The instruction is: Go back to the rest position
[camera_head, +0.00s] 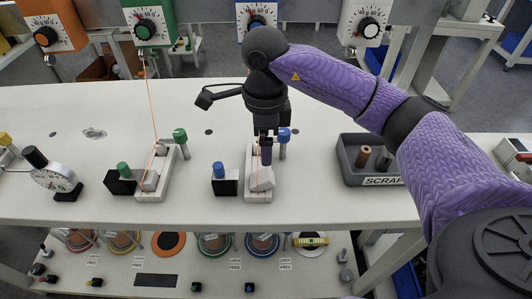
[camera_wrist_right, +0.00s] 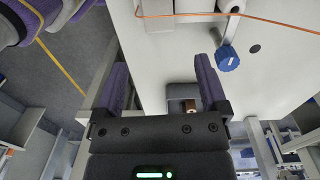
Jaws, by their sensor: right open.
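My right arm, in purple, comes in from the right in the head view, and its gripper (camera_head: 266,152) points down over the blue-knobbed fixture (camera_head: 258,194). The fingers look close to the white block on that fixture; I cannot tell if they touch it. In the right wrist view my right gripper (camera_wrist_right: 162,75) has its two purple fingers wide apart, with nothing held between them. The blue knob (camera_wrist_right: 228,58) shows just right of the fingers there. My left gripper is not in view.
A grey scrap bin (camera_head: 373,168) with brown and dark pieces stands right of the gripper. A green-knobbed fixture (camera_head: 155,183) with an orange wire (camera_head: 152,105) above it stands left. A dial gauge (camera_head: 55,180) is farther left. Dial boxes hang behind the white table (camera_head: 330,206).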

